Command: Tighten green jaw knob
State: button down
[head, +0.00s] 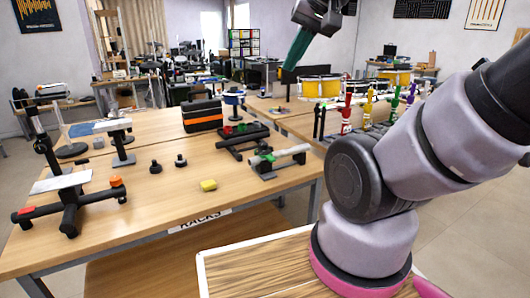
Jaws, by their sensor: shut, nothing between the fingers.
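A small green part (268,157) shows on a dark clamp-like stand (264,171) that holds a pale cylinder (292,150), on the wooden table right of centre. It may be the green jaw knob, but it is too small to tell, and so is how tight it sits. My gripper (290,66), with a teal end, hangs tilted at the top centre, well above and apart from the table things. Its fingers look closed together, with nothing held.
A dark stand with an orange knob (116,182) is at left. An orange-black case (202,116) stands behind. Colourful upright pieces (346,115) stand right of the clamp. The table's front middle is clear.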

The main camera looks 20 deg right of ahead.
aim_at(263, 146)
jog(key=i+l+u, duration=0.1)
jog(key=l, duration=0.35)
jog(key=i+l+u, duration=0.15)
jog(key=l, duration=0.35)
jog(key=i+l+u, duration=0.1)
jog(key=l, duration=0.4)
